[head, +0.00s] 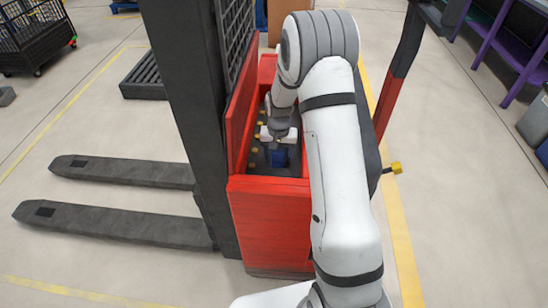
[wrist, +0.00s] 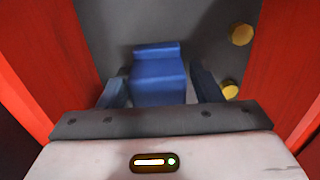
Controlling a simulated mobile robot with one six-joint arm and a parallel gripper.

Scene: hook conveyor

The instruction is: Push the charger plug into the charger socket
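A blue block, which I take to be the charger plug (wrist: 158,82), sits between the two fingers of my gripper (wrist: 160,88) in the wrist view. The fingers stand close along its left and right sides, and the gripper looks shut on it. In the head view my gripper (head: 279,138) points down into the open red body of the forklift (head: 268,215), with the blue plug (head: 280,157) below it. A stepped blue edge shows at the plug's far end. I cannot make out the charger socket apart from it, nor whether the plug touches the dark surface beneath.
Red walls (wrist: 290,65) rise close on both sides of my gripper. Yellow knobs (wrist: 240,35) stand on the dark panel (wrist: 105,25) to the right of the plug in the wrist view. The forklift's dark mast (head: 190,100) stands left of my arm.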

